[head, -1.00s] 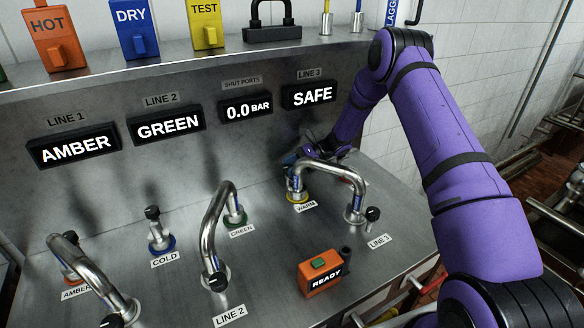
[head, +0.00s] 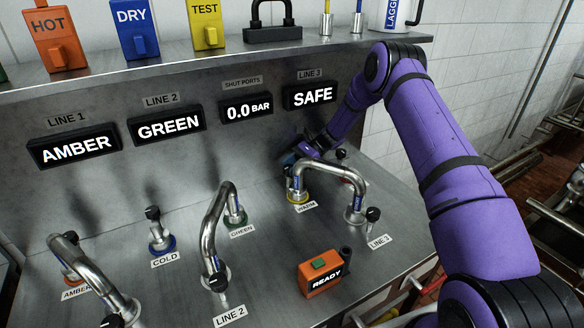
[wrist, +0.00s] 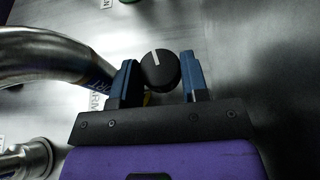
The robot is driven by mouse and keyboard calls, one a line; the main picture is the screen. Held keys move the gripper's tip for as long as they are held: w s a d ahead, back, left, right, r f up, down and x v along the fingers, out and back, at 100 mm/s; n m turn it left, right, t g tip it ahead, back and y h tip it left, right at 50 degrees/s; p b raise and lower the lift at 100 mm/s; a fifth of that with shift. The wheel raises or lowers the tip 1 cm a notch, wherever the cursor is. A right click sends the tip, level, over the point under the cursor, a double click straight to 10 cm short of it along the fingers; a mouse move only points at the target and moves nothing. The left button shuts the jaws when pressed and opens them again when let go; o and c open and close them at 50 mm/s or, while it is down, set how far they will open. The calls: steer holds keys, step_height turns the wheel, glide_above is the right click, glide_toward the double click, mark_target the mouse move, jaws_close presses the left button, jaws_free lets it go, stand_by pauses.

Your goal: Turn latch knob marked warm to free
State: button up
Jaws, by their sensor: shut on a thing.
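The latch knob (wrist: 160,70) is black and round with a white line on its face. In the wrist view it sits between the two blue fingers of my gripper (wrist: 158,63), which is shut on it. The white line points nearly straight up in that view, tilted slightly left. In the head view my gripper (head: 291,161) is behind the yellow-ringed port by the warm label (head: 305,207), and it mostly hides the knob. The bent steel pipe (head: 330,167) runs from this port to the Line 3 port. The Line 3 display (head: 312,94) reads SAFE.
The Line 3 end has its own black knob (head: 373,214). An orange READY box (head: 322,276) stands in front. The Line 2 pipe (head: 209,235) and the cold port (head: 160,238) are to the left. The back panel is close behind my gripper.

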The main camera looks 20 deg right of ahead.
steer(key=o, duration=0.6)
steer(key=shift+o, duration=0.2)
steer(key=v, duration=1)
steer(key=shift+d+r, duration=0.15)
steer(key=shift+d, duration=0.2)
